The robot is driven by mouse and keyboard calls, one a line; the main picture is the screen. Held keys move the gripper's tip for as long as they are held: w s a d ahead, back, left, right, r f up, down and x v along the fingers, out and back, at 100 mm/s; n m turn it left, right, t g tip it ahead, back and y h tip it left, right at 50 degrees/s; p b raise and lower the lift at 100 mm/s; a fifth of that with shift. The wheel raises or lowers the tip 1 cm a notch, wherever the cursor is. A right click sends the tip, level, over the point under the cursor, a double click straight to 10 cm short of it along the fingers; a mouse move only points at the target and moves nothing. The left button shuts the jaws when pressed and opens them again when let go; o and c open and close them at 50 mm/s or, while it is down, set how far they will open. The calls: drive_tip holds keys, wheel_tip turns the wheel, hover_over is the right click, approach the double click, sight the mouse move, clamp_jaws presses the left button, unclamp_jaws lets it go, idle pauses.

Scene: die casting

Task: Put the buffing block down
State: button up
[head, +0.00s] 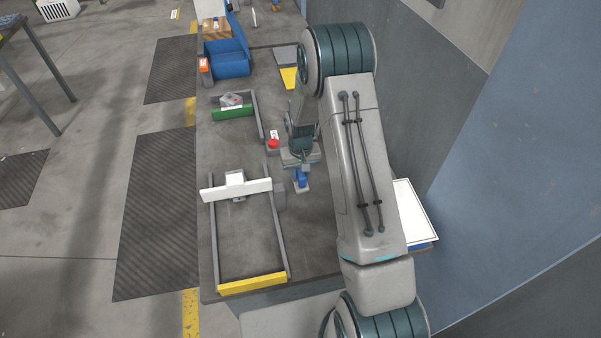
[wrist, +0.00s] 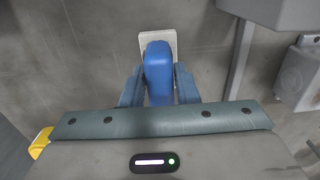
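The buffing block has a blue handle (wrist: 158,68) and a pale flat pad (wrist: 172,42) under it. In the head view the blue block (head: 302,181) shows below my gripper (head: 303,169), over the right part of the grey bench top. In the wrist view my gripper (wrist: 159,76) has one finger on each side of the blue handle, close against it, so it looks shut on the block. The pad looks flat and very near the bench; I cannot tell whether it touches. The near end of the handle is partly hidden by my gripper.
Left of the block are grey rails (head: 279,233) with a white crossbar (head: 220,191) and a yellow end bar (head: 252,284). A red button (head: 273,144) stands behind, with a green bar (head: 233,112) farther left. Bare bench lies around the block.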

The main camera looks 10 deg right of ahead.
drive_tip(key=shift+o, duration=1.3)
drive_tip(key=shift+r, duration=0.1)
drive_tip(key=shift+r, duration=0.15)
wheel_tip(320, 180, up, 11)
drive_tip(key=b, duration=0.2)
drive_tip(key=s+r+t, duration=0.2)
drive_tip(key=s+r, duration=0.9)
drive_tip(key=r, duration=0.3)
drive_tip(key=s+r+t, duration=0.1)
drive_tip(key=s+r, duration=0.2)
drive_tip(key=s, duration=1.3)
drive_tip(key=shift+r+t, duration=0.4)
